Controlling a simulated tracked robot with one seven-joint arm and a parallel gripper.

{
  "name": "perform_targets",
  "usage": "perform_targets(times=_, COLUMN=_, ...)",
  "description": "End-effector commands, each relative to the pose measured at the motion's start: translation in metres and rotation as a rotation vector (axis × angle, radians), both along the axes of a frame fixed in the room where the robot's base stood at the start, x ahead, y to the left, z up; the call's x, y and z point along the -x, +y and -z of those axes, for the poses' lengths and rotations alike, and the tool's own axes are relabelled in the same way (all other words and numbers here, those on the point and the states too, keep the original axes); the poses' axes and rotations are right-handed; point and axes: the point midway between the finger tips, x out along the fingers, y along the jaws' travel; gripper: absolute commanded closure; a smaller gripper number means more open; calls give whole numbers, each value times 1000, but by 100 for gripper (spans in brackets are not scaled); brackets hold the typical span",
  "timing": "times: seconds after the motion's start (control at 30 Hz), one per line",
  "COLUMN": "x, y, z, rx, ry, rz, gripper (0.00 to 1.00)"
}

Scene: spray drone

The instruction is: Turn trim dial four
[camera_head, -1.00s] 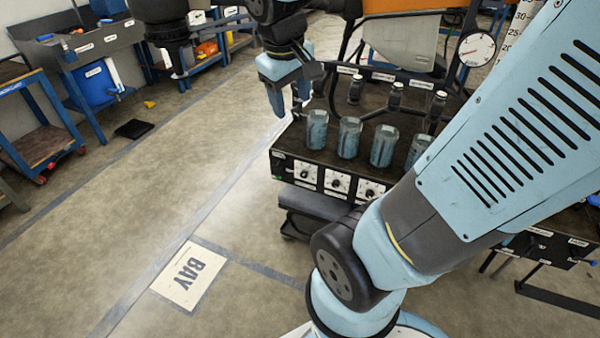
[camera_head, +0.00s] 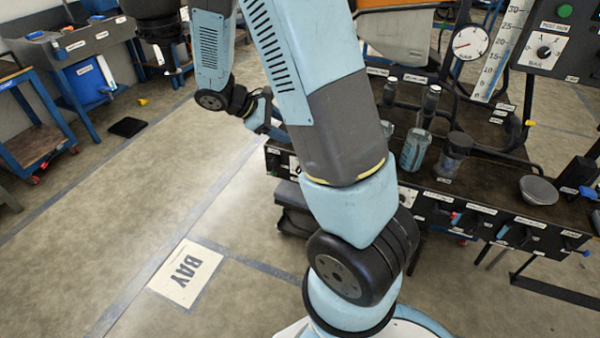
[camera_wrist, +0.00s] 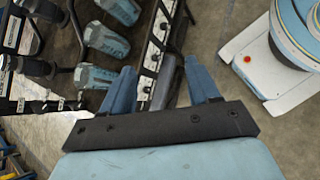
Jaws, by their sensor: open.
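In the wrist view, a row of trim dials (camera_wrist: 152,52) on white plates runs along the dark front panel of the bench. The labels are too small to read, so I cannot tell which is dial four. My gripper (camera_wrist: 160,88) is open, its two blue fingers on either side of the panel's lower end in the picture, with nothing seen between them in grasp. I cannot tell how far it is from the dials. In the head view my arm hides most of the dial row; part of one white plate (camera_head: 407,196) shows right of the arm.
Several blue-grey bottles (camera_wrist: 95,76) stand beside the dial row. A clear bottle (camera_head: 415,150) and a dark-lidded jar (camera_head: 453,155) stand on the bench top. A pressure gauge (camera_head: 470,43) is behind. Open floor lies left, with a BAY sign (camera_head: 187,273).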

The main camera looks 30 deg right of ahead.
Motion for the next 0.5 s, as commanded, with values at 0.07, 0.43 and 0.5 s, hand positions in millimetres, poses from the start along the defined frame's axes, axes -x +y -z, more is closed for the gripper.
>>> perform_targets(times=0.07, x=-8, y=-2, z=18, rx=48, ry=62, rz=-52, gripper=40)
perform_targets(times=0.43, x=-41, y=-9, z=94, rx=268, ry=329, rz=-310, gripper=40)
perform_targets(times=0.5, x=-47, y=-10, z=109, rx=308, ry=379, rz=-360, gripper=40)
